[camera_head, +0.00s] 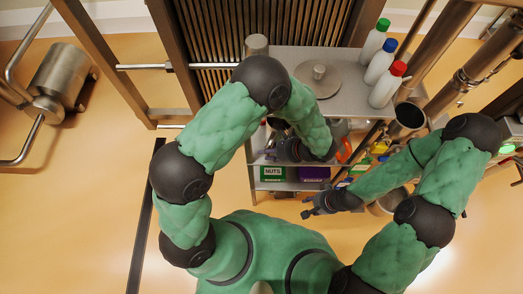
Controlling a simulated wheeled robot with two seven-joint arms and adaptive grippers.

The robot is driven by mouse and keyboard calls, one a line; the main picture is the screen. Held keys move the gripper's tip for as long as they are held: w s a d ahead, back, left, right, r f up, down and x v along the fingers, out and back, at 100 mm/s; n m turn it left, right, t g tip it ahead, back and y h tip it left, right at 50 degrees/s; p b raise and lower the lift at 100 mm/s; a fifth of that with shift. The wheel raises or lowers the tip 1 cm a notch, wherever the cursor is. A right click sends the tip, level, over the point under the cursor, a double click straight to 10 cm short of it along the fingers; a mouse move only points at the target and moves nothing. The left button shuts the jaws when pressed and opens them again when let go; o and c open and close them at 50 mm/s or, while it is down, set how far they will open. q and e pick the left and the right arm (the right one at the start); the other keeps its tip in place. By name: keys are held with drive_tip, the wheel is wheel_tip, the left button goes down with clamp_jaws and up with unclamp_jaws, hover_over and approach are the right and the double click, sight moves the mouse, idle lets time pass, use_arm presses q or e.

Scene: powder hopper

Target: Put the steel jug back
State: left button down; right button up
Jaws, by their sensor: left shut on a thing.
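My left gripper (264,153) reaches in at the front of the steel shelf unit, below its top board, and points left. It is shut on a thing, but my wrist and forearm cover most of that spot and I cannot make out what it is. My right gripper (306,207) is lower and to the right, in front of the shelves, pointing left; its fingers are too small to judge. I cannot tell for sure which vessel is the steel jug. A plain steel cylinder (256,44) stands at the back left of the top board (345,100).
Bottles with green (383,25), blue (390,45) and red (398,68) caps stand at the top board's right. A round steel lid (319,78) lies there. An open steel cylinder (408,119) is further right. Green (272,173) and purple (314,174) bins sit below.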

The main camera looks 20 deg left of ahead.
use_arm(q)
drive_tip(key=f+b, duration=0.1)
drive_tip(key=f, duration=0.1)
drive_tip(key=f+b, duration=0.1)
drive_tip(key=shift+w+a+f+b, duration=0.2)
drive_tip(key=shift+a+f+b, duration=0.15)
drive_tip(key=shift+d, duration=0.1)
drive_tip(key=shift+a+r, duration=0.1)
drive_tip(key=shift+a, duration=0.1)
drive_tip(key=c, duration=0.9)
unclamp_jaws()
drive_tip(key=shift+c, duration=0.2)
drive_tip(key=shift+d+r, duration=0.1)
drive_tip(key=shift+d, duration=0.05)
drive_tip(key=p+v, duration=0.2)
drive_tip(key=v, duration=0.9)
drive_tip(key=shift+d+r, duration=0.25)
